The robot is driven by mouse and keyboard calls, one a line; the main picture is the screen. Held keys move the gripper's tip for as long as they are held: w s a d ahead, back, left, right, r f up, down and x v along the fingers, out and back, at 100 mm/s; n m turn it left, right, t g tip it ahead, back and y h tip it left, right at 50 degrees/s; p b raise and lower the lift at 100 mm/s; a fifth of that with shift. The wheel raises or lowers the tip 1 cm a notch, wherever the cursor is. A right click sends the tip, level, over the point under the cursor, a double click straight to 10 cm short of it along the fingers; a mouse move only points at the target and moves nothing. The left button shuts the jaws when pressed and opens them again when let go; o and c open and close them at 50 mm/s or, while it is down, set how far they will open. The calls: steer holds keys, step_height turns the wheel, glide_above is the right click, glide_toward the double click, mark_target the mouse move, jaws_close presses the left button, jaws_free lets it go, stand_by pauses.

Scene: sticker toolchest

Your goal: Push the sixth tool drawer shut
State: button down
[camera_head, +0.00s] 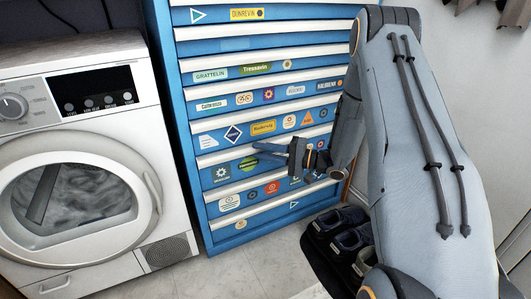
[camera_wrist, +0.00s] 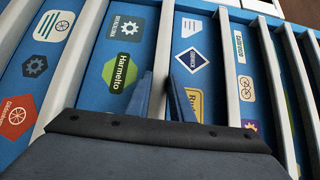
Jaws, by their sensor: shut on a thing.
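The blue tool chest (camera_head: 190,110) has stacked drawers with pale handle strips and stickers. Its top is cut off in the head view, so I cannot count the drawers surely. My gripper (camera_head: 262,150) is at the lower middle of the chest front, by the drawer with the green Harmelto sticker (camera_wrist: 121,71). In the wrist view my gripper (camera_wrist: 160,76) has its fingers on both sides of that drawer's pale handle strip (camera_wrist: 163,45), shut on it. This drawer front looks about level with its neighbours; a small gap is hard to judge. My gripper partly hides the strip.
A white washing machine (camera_head: 75,150) stands left of the chest. Dark shoes (camera_head: 338,228) lie on a dark mat at the chest's right front, below my arm. The pale tiled floor (camera_head: 245,272) in front of the chest is clear.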

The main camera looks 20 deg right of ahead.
steer(key=shift+w+f, duration=0.15)
steer(key=shift+f, duration=0.05)
steer(key=c, duration=1.7)
jaws_free()
steer(key=shift+w+a, duration=0.1)
steer(key=shift+o, duration=0.2)
steer(key=shift+d, duration=0.35)
steer(key=p+v, duration=0.2)
steer(key=v, duration=0.5)
steer(key=shift+s, duration=0.3)
